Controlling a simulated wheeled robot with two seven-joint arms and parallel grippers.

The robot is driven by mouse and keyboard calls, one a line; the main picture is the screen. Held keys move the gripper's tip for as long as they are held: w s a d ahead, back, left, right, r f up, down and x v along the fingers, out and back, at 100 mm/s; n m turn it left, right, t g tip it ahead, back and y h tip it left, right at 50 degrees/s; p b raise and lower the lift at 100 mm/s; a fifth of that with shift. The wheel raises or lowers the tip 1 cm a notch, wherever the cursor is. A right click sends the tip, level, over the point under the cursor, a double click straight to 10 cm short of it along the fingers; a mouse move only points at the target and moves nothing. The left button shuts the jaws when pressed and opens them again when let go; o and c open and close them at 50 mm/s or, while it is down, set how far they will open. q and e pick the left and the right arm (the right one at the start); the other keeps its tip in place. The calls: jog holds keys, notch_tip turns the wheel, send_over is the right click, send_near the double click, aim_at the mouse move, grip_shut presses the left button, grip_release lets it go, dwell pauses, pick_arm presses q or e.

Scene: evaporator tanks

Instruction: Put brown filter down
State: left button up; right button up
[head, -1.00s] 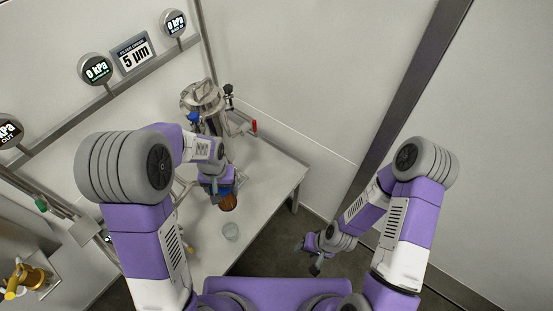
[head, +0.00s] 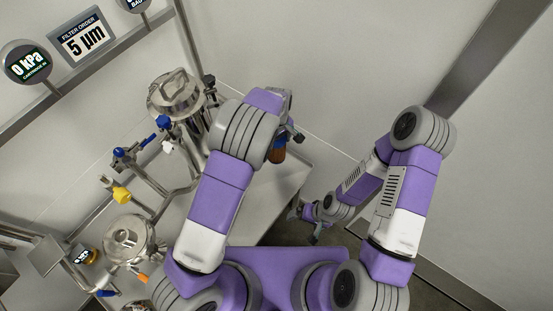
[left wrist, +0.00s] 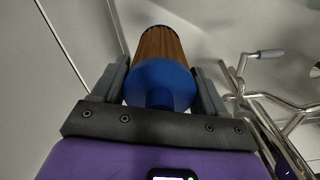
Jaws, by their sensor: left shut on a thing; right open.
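My left gripper (head: 286,134) is shut on the brown filter (head: 277,153), mostly behind my left arm in the head view. The filter appears just above the far right part of the steel table (head: 285,190); I cannot tell whether it touches. In the left wrist view, the filter (left wrist: 160,45) is a ribbed brown cylinder with a blue end cap (left wrist: 160,82), and the left gripper's fingers (left wrist: 160,90) sit on both sides of the cap. My right gripper (head: 308,214) is open and empty, low beyond the table's right edge.
A lidded steel tank (head: 178,100) with blue-handled valves stands left of my left arm. A smaller steel vessel (head: 130,240) and pipes are at lower left. The table's right part looks clear.

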aim_at(277, 154)
pick_arm(q)
notch_tip(277, 154, down, 3)
jog(key=shift+s+f+b, duration=0.1)
jog(key=shift+b, duration=0.35)
jog(key=shift+f+b, duration=0.8)
jog(key=shift+f, duration=1.9)
jog(key=o, duration=1.7)
notch_tip(277, 154, up, 12)
jog(key=p, duration=0.4)
jog(key=shift+r, duration=0.2)
